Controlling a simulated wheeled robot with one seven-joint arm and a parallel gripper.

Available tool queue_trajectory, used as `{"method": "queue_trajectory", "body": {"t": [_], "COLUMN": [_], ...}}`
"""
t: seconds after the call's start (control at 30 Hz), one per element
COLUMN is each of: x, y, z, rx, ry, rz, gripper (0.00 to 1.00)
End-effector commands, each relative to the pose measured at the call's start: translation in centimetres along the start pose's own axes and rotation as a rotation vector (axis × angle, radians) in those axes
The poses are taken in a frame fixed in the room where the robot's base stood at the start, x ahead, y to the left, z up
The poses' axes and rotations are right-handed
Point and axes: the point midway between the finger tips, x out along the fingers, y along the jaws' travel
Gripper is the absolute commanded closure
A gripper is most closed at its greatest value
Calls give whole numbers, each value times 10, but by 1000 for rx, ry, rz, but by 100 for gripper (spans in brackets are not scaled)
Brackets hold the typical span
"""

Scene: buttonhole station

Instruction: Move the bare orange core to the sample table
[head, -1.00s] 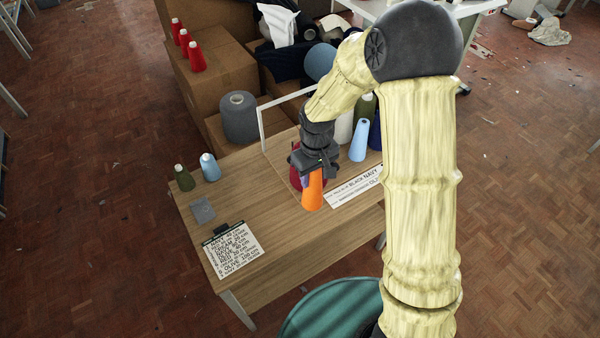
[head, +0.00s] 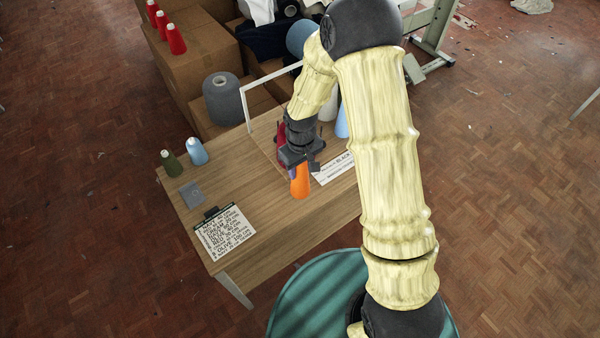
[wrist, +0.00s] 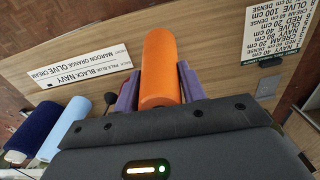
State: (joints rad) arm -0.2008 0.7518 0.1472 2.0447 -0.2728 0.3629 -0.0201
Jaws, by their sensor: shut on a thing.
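The orange core (head: 300,184) is a smooth, plain orange tube, tapering slightly. My gripper (head: 298,165) is shut on it, and the core sticks out below the jaws over the wooden table (head: 262,253). In the wrist view the orange core (wrist: 160,58) sits between the purple fingers of my gripper (wrist: 160,92), with its far end pointing away. I cannot tell whether its lower end touches the tabletop. No label in view marks any table as the sample table.
A colour-name strip (head: 335,168) lies beside the core. A white frame (head: 246,110) stands behind. A list board (head: 225,232), grey square (head: 192,193), olive cone (head: 171,163) and light blue cone (head: 197,151) are at left. Grey-legged furniture (head: 432,38) stands at upper right.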

Motion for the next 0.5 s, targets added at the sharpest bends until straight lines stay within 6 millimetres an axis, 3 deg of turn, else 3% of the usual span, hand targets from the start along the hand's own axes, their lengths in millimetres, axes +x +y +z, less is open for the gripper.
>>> {"method": "queue_trajectory", "body": {"t": [0.23,0.5], "x": [32,36], "y": [-2,-3], "z": [1,-1], "rx": [-4,-7], "ry": [-4,-1], "rz": [-1,0], "gripper": [92,92]}}
